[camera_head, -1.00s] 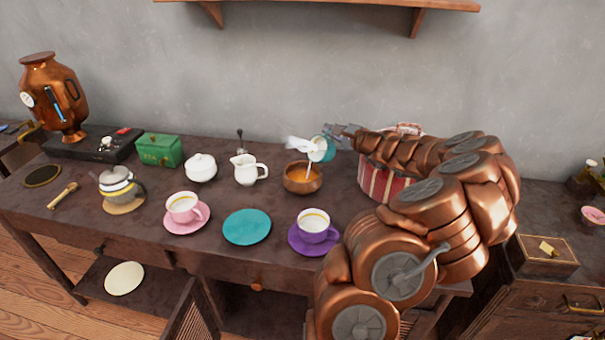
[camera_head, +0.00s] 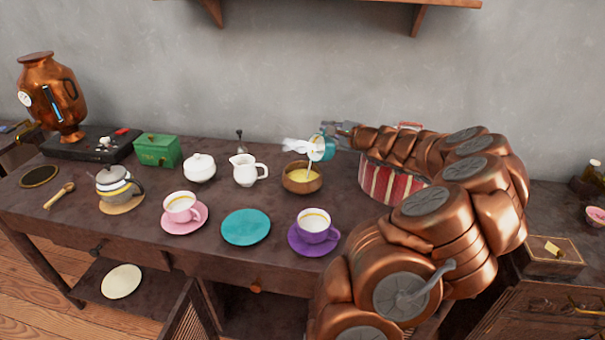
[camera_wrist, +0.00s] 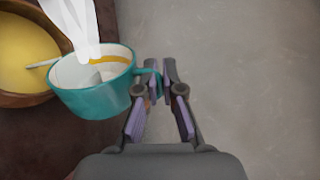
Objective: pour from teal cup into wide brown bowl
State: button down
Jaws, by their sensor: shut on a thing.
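The teal cup (camera_head: 327,148) is tilted to the left above the right rim of the wide brown bowl (camera_head: 302,187) in the head view. My gripper (camera_head: 337,135) is shut on the cup's handle. In the wrist view the teal cup (camera_wrist: 100,98) hangs left of my gripper (camera_wrist: 160,88), with its handle between the fingertips. A thin stream runs from the cup down into the bowl, and white wisps rise at its rim. Yellowish liquid stands in the bowl, which also shows in the wrist view (camera_wrist: 22,101). Some liquid shows inside the cup.
A white creamer (camera_head: 245,171) stands left of the bowl. A purple cup (camera_head: 313,226) on its saucer and an empty teal saucer (camera_head: 246,227) are in front. A red-and-white striped container (camera_head: 380,184) stands beneath my arm. Wall behind.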

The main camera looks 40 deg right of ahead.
jog(key=shift+w+a+r+n+b, duration=0.2)
jog(key=shift+a+n+b, duration=0.3)
jog(key=shift+b, duration=0.55)
jog(key=shift+a, duration=0.1)
jog(key=a+b, duration=0.1)
jog(key=a+n+b, duration=0.1)
jog(key=b, duration=0.1)
jog(key=a+r+h+b, duration=0.1)
jog(key=b, duration=0.1)
jog(key=shift+w+a+n, duration=0.1)
jog(key=shift+w+n, duration=0.2)
jog(key=shift+n, duration=0.1)
jog(key=d+p, duration=0.1)
jog(key=p, duration=0.1)
jog(key=d+m+p, duration=0.1)
jog(key=p, duration=0.1)
jog(key=d+p, duration=0.1)
jog(key=p, duration=0.1)
jog(key=shift+s+d+f+m+y, duration=0.1)
jog(key=shift+s+d+m+y, duration=0.2)
jog(key=shift+s+m+y, duration=0.1)
jog(key=shift+d+f, duration=0.1)
jog(key=shift+f, duration=0.3)
jog(key=shift+d+m+p, duration=0.1)
jog(key=shift+m+p, duration=0.2)
jog(key=shift+p, duration=0.15)
